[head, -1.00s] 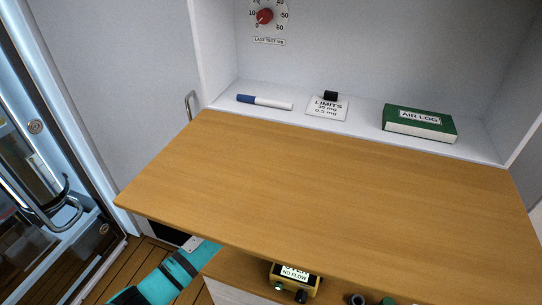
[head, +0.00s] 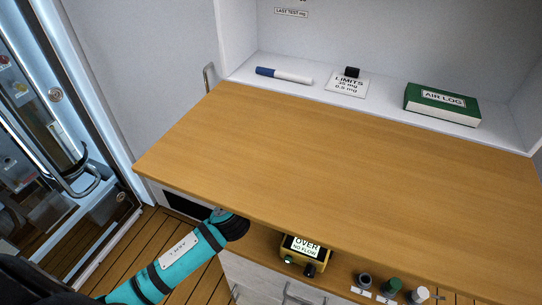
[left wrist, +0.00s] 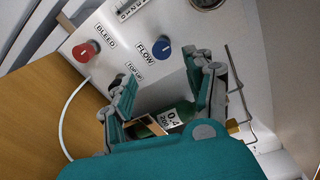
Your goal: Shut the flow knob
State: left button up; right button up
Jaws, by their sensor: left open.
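The blue flow knob (left wrist: 162,50), labelled FLOW, sits on a pale panel (left wrist: 180,20) in the left wrist view. A red knob (left wrist: 85,51) labelled BLEED is to its left. My left gripper (left wrist: 168,95) is open, its two fingers pointing towards the panel, with the flow knob beyond the tips and apart from them. A green object with a white label (left wrist: 172,118) shows between the fingers; I cannot tell how far off it is. In the head view my teal left arm reaches under the wooden top, which hides the gripper. My right gripper is not in view.
The wooden top (head: 330,165) overhangs a lower shelf with a yellow meter (head: 303,250) reading "OVER NO FLOW" and several small capped items (head: 390,287). A marker (head: 284,75), limits card (head: 346,84) and green book (head: 441,104) lie behind. A white hose (left wrist: 62,125) hangs beside the panel.

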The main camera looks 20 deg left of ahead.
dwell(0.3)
pick_arm(q)
jog(key=s+a+f+n+g+y, duration=0.3)
jog(key=s+f+n+g, duration=0.45)
jog(key=s+n, duration=0.5)
jog(key=s+d+f+n+g+h, duration=0.1)
jog(key=s+f+n+g, duration=0.2)
jog(key=s, duration=0.6)
jog(key=s+d+f+n+g+h, duration=0.2)
jog(key=s+n+g, duration=0.15)
jog(key=s, duration=0.55)
notch_tip(320, 180, down, 26)
jog(key=s+g, duration=0.1)
jog(key=s, duration=0.1)
jog(key=s+a+f+g+b, duration=0.1)
jog(key=s+a+f, duration=0.2)
jog(key=s+f, duration=1.3)
jog(key=shift+s+f+y, duration=0.15)
jog(key=shift+f+y, duration=0.15)
jog(key=shift+f, duration=0.55)
